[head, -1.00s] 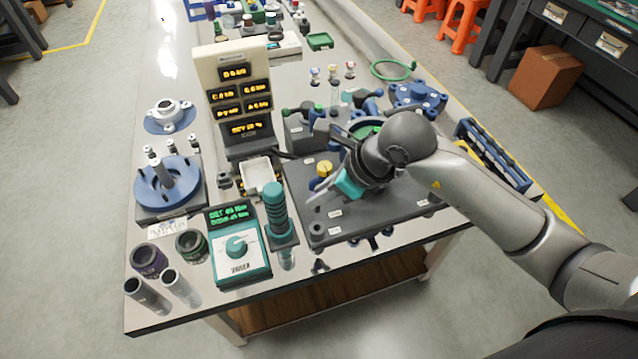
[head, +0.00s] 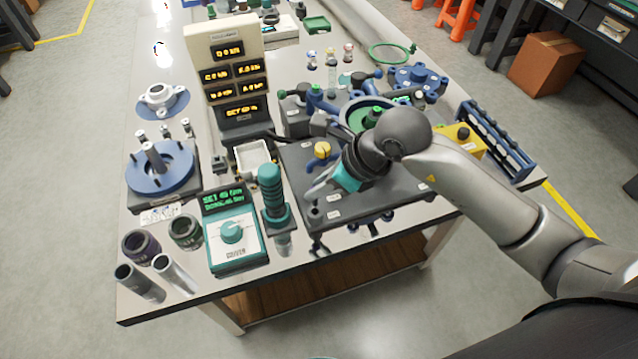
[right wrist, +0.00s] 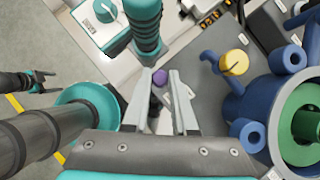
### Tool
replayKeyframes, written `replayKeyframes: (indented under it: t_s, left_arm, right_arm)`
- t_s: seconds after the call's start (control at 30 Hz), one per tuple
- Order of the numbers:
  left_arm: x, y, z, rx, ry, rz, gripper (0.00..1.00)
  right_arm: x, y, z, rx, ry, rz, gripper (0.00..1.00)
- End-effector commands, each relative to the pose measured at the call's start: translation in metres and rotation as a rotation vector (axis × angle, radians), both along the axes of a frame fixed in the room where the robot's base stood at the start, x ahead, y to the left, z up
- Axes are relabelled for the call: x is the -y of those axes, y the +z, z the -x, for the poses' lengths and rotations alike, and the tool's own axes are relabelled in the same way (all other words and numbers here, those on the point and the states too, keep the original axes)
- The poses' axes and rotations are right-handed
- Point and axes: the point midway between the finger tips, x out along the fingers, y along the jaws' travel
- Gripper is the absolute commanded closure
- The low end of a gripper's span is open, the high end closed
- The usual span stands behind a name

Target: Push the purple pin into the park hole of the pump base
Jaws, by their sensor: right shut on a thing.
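The purple pin (right wrist: 160,77) shows in the right wrist view as a small round purple end between the fingertips. My right gripper (right wrist: 161,82) is shut on it, with the fingers on either side. In the head view my right gripper (head: 317,190) is over the front left part of the dark pump base plate (head: 385,203), near a small round dark fitting (head: 315,212). The pin's lower end is hidden, and I cannot tell whether it is in the park hole. A dark gripper with teal parts, apparently my left gripper (right wrist: 38,81), shows small at the left of the right wrist view.
A teal ribbed handle tool (head: 271,195) stands upright just left of the plate. A yellow-topped knob (head: 322,150) is just behind my right fingers. A blue pump body with a green centre (head: 365,117) stands behind. A teal-and-white dial unit (head: 233,240) is at front left.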

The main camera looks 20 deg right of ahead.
Motion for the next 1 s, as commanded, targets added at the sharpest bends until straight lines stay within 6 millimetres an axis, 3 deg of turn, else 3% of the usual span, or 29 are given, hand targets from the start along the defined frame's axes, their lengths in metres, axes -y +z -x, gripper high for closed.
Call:
replayKeyframes:
  t_s: [0.6, 1.0]
  left_arm:
    - [0.000, -0.018, 0.000, 0.001, 0.000, 0.000, 0.16]
    - [0.000, -0.019, -0.001, 0.001, 0.000, 0.000, 0.16]
  right_arm:
    - [0.000, -0.021, 0.000, 0.001, -0.001, 0.001, 1.00]
    - [0.000, -0.022, 0.000, 0.001, -0.001, 0.001, 1.00]
